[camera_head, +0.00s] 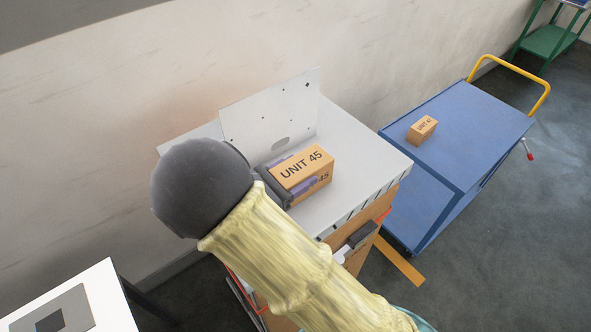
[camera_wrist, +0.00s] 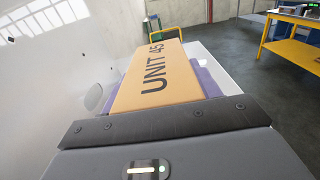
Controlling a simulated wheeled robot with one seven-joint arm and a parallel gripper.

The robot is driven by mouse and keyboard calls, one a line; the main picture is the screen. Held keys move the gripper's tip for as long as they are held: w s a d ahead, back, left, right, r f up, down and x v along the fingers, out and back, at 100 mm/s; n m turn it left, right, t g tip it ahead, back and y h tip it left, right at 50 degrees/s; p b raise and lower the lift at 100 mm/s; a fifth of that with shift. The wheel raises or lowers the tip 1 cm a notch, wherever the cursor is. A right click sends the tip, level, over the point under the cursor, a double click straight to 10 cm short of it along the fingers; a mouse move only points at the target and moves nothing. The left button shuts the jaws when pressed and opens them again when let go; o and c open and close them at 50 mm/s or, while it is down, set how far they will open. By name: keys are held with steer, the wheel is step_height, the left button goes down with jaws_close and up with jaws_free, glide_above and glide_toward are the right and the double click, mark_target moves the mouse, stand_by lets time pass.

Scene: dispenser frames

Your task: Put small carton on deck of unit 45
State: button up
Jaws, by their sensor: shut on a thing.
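A small orange-brown carton (camera_head: 304,166) marked UNIT 45 is over the white deck (camera_head: 366,160) with an upright perforated back plate (camera_head: 270,108). My gripper (camera_head: 292,174) is shut on this carton, with purple finger pads along two opposite sides. In the wrist view the carton (camera_wrist: 158,78) extends away from my gripper (camera_wrist: 160,88), its label facing up. The carton's near end is hidden by my gripper. I cannot tell whether its underside touches the deck. No unit number shows on the deck itself.
A blue cart (camera_head: 470,125) with a yellow handle stands right of the deck. It carries another small carton (camera_head: 421,130), its unit number hard to read. A white table (camera_head: 95,290) with a grey square is at lower left. A wall runs behind the deck.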

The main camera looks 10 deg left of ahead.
steer(key=shift+f, duration=0.15)
steer(key=o, duration=1.3)
steer(key=shift+d, duration=0.1)
steer(key=shift+c, duration=0.2)
steer(key=b+v, duration=0.5)
steer(key=v, duration=0.6)
steer(key=shift+s+a, duration=0.15)
steer(key=shift+a, duration=0.05)
steer(key=shift+s+a, duration=0.2)
steer(key=shift+s, duration=0.1)
